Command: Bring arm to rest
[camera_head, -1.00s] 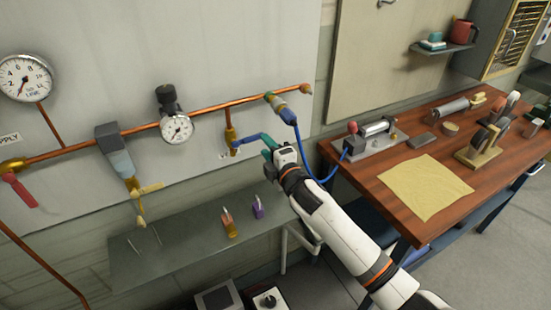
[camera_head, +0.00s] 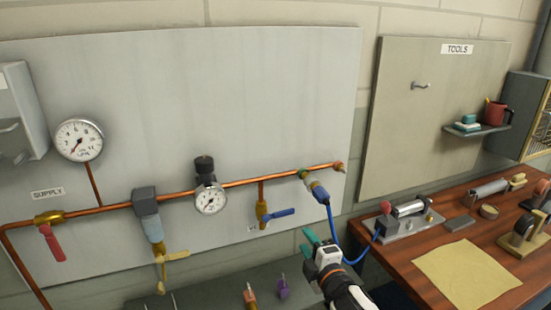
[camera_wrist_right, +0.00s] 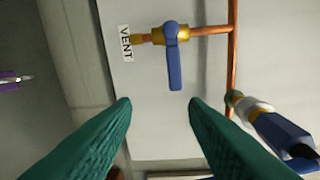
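My right gripper (camera_head: 314,243) is in the lower middle of the head view, in front of the wall panel. Its two green fingers are apart with nothing between them, as the right wrist view (camera_wrist_right: 160,103) also shows. The blue-handled vent valve (camera_head: 278,215) is up and left of the fingers, apart from them. In the right wrist view its blue lever (camera_wrist_right: 174,65) lies beyond the gap between the fingertips, beside a VENT label (camera_wrist_right: 125,43). My left gripper is not in view.
A copper pipe (camera_head: 108,208) runs along the panel with gauges, a red-handled valve (camera_head: 50,242) and a yellow-handled drain (camera_head: 172,257). A grey shelf (camera_head: 215,292) below holds an orange and a purple padlock (camera_head: 283,290). A blue hose (camera_head: 334,232) hangs close right of my gripper. A wooden workbench (camera_head: 410,262) stands right.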

